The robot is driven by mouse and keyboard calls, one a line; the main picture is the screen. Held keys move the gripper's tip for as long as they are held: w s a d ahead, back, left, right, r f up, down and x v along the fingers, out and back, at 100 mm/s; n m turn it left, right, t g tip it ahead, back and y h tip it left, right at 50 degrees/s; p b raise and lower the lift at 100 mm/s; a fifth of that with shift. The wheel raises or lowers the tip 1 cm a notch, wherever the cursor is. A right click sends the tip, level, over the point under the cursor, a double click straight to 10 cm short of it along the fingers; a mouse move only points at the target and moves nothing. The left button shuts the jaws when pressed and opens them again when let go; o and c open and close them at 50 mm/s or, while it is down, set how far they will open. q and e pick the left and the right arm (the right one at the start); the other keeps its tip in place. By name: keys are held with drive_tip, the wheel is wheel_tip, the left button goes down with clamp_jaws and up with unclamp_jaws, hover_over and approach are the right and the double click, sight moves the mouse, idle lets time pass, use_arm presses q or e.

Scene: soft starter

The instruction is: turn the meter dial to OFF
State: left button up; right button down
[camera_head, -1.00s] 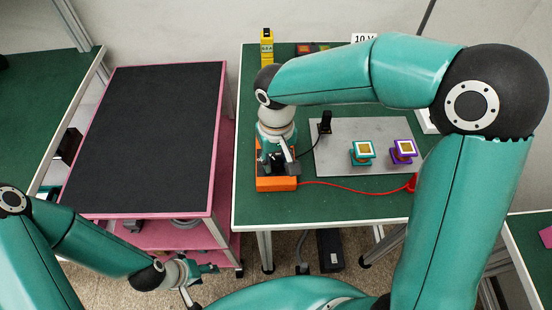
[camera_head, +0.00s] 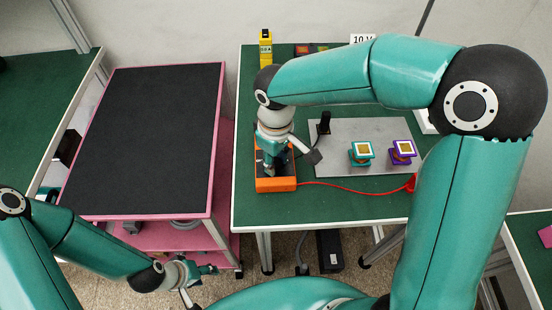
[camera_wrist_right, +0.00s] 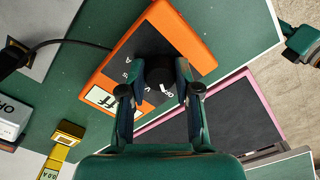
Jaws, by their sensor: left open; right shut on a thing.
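The orange meter (camera_head: 276,184) lies on the green bench near its left edge. In the right wrist view the meter (camera_wrist_right: 205,58) has a dark face with letter marks and a pale display (camera_wrist_right: 100,97) that appears to read OFF. My right gripper (camera_head: 272,170) points down over it. Its fingers are shut on the round black dial (camera_wrist_right: 160,72), one on each side. A white pointer mark shows on the dial between the fingertips. My left gripper (camera_head: 192,286) is open and empty, low beside the pink cart, far from the meter.
A yellow instrument (camera_head: 265,50) stands at the back. A grey plate (camera_head: 345,135) carries a teal-framed and a purple-framed part, right of the meter. A red lead (camera_head: 350,186) runs right from the meter. The pink cart's black top (camera_head: 150,135) is clear.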

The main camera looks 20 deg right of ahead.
sight(275, 162)
drive_tip(key=c, duration=0.8)
unclamp_jaws()
drive_tip(key=shift+r, duration=0.15)
wheel_tip(275, 162, up, 12)
drive_tip(key=shift+f, duration=0.15)
